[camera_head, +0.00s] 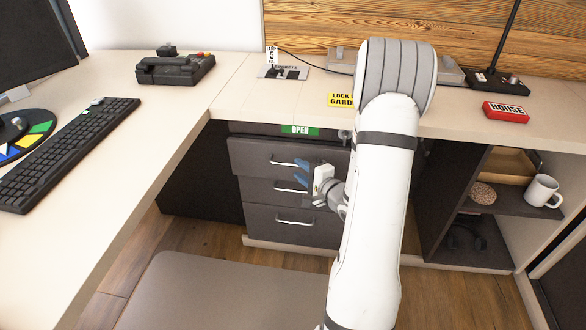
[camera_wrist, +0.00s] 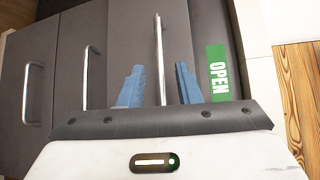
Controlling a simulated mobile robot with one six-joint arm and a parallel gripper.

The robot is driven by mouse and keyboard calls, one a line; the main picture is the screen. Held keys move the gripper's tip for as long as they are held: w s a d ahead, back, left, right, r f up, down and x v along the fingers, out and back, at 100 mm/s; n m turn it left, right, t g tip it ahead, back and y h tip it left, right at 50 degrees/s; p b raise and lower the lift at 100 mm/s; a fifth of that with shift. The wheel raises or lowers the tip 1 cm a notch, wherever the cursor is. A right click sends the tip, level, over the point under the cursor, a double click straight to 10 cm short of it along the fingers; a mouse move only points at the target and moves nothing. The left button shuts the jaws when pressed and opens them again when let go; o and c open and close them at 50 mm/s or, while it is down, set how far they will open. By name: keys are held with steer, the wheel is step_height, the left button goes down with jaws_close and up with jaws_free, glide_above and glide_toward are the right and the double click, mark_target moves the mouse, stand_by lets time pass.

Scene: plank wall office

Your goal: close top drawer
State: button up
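The dark grey top drawer (camera_head: 255,160) is in the cabinet under the desk, and its front stands somewhat forward of the fronts below. Its silver bar handle (camera_head: 283,163) also shows in the wrist view (camera_wrist: 159,60). My gripper (camera_head: 302,172) is at the right part of the drawer front. In the wrist view its blue fingers (camera_wrist: 160,80) are apart, with the handle seen between them. I cannot tell whether they touch it. The gripper holds nothing. My arm hides the cabinet's right side.
A green OPEN label (camera_head: 300,129) is on the strip above the drawer. Two lower drawers (camera_head: 262,193) have similar handles. The desk top (camera_head: 235,95) overhangs the cabinet. A chair seat (camera_head: 225,295) stands in front. An open shelf (camera_head: 500,203) with a mug (camera_head: 541,191) is at the right.

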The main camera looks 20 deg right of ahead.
mark_target(293, 164)
steer(key=shift+b+x, duration=0.45)
steer(key=shift+x, duration=1.65)
steer(key=shift+c, duration=0.4)
jaws_close()
